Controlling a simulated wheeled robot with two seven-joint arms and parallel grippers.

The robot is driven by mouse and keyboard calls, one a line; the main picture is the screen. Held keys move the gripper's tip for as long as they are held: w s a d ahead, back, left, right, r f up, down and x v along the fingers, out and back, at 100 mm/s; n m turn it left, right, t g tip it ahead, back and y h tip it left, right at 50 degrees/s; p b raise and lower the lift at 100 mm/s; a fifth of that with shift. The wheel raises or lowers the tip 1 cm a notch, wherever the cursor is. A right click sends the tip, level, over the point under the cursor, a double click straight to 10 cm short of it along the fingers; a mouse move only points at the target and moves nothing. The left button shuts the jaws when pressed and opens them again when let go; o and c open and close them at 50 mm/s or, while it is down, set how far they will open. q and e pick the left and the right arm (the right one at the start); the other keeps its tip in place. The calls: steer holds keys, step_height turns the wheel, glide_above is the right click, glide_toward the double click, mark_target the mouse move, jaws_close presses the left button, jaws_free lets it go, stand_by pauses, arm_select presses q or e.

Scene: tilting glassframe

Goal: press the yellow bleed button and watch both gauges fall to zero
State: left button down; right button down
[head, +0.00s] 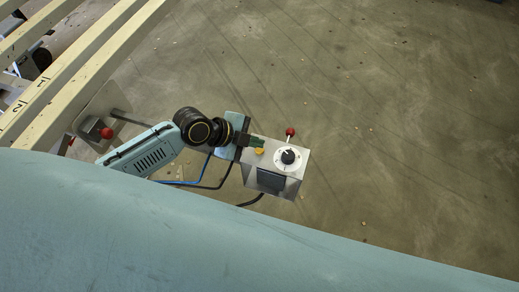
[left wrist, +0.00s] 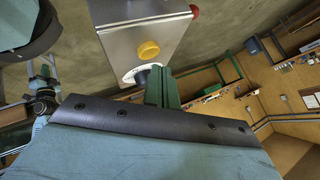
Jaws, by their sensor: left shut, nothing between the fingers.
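The yellow bleed button (head: 259,151) sits on the top face of a metal control box (head: 292,183). In the left wrist view the button (left wrist: 148,50) is a round yellow cap, unobstructed. My left gripper (head: 258,142) has green fingers, shut and empty, beside the button at the box's edge. In the left wrist view the gripper's fingertips (left wrist: 160,72) appear just below the button; I cannot tell whether they touch the box. No gauge can be made out in either view. My right gripper is not in view.
A dark panel (head: 270,181) is on the box's side. Pale rails (head: 75,75) and another red knob (head: 106,133) stand at left. Open floor (head: 400,130) lies right.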

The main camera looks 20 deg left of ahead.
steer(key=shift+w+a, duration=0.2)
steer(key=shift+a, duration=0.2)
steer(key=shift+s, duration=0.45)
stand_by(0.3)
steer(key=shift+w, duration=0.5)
arm_select(q)
steer(key=shift+f+b, duration=0.35)
steer(key=shift+f, duration=0.1)
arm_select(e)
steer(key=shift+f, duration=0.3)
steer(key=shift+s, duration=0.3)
